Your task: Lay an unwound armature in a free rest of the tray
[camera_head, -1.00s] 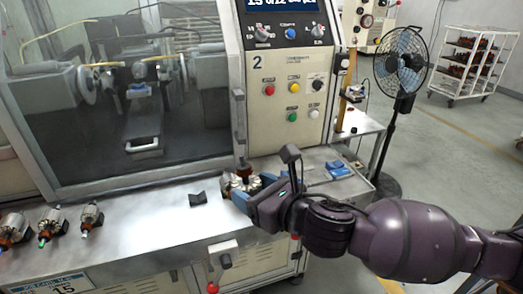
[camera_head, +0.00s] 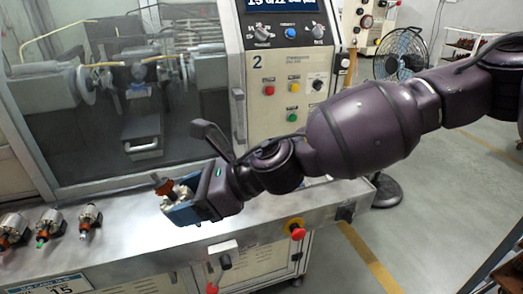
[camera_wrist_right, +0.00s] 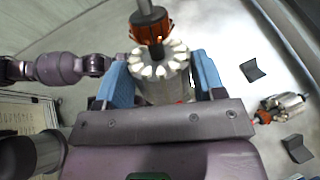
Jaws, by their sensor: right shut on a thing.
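My right gripper (camera_head: 178,203) is shut on an armature (camera_head: 163,186), held above the steel bench top and tilted in the head view. In the right wrist view this armature (camera_wrist_right: 160,72) sits between the two blue fingers, with a pale slotted core, an orange-brown part and a grey shaft. Dark V-shaped rests (camera_wrist_right: 252,70) show bare on the bright metal surface at right, another one lower down (camera_wrist_right: 297,148). An armature (camera_wrist_right: 287,103) lies between them in that picture. In the head view, several armatures (camera_head: 88,217) lie at the left. My left gripper is not in the head view.
The steel bench top (camera_head: 130,240) is clear between the armatures at left and my right gripper. The winding machine's glazed front (camera_head: 100,150) and control panel (camera_head: 290,95) stand behind. A red knob (camera_head: 298,233) sits on the bench front. A fan (camera_head: 400,55) stands further back.

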